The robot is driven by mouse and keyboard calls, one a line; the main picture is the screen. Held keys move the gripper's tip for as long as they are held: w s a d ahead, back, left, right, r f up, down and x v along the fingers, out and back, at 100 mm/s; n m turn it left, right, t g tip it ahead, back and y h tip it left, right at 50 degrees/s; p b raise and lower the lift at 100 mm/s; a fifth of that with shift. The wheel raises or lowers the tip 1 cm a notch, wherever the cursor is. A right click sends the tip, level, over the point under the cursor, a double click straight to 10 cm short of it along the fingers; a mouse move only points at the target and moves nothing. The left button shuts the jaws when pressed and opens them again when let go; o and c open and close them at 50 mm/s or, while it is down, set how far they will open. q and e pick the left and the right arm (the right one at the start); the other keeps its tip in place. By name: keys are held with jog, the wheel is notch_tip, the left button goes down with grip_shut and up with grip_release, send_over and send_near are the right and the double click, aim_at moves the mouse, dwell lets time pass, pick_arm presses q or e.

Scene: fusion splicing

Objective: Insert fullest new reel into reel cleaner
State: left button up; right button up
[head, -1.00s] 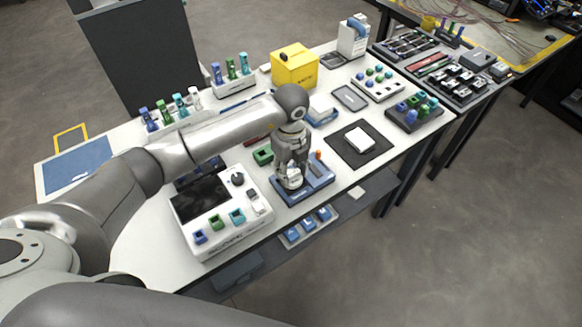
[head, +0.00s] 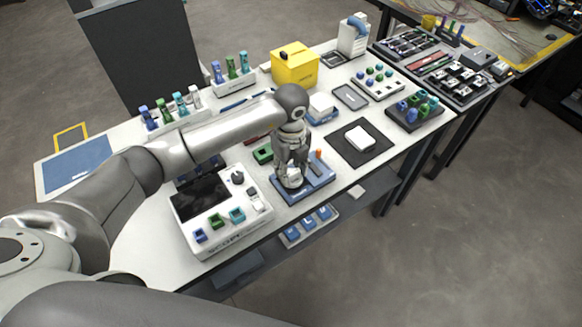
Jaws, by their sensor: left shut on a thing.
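My left gripper (head: 292,181) points down over a blue device (head: 319,179) with an orange knob, near the front edge of the white table. I take this device for the reel cleaner. The gripper is shut on a small pale thing at its fingertips, apparently the reel. The fingers mostly hide it, so its fill and whether it touches the device cannot be told. A tray (head: 290,240) with several blue pieces sits below the table's front edge; whether they are reels is unclear. My right gripper is not in view.
A white machine (head: 246,229) with a dark screen stands left of the gripper. A small green block (head: 263,154) lies close behind it. A black mat (head: 378,150) with a white block lies to the right. A yellow box (head: 295,66) stands at the back.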

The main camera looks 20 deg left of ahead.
pick_arm(q)
jog(key=shift+f+b, duration=0.6)
jog(key=shift+f, duration=0.25)
dwell(0.5)
jog(key=o, duration=0.9)
jog(key=shift+o, duration=0.2)
jog(key=shift+r+p, duration=2.3)
jog(key=shift+r, duration=0.7)
jog(key=shift+f, duration=0.1)
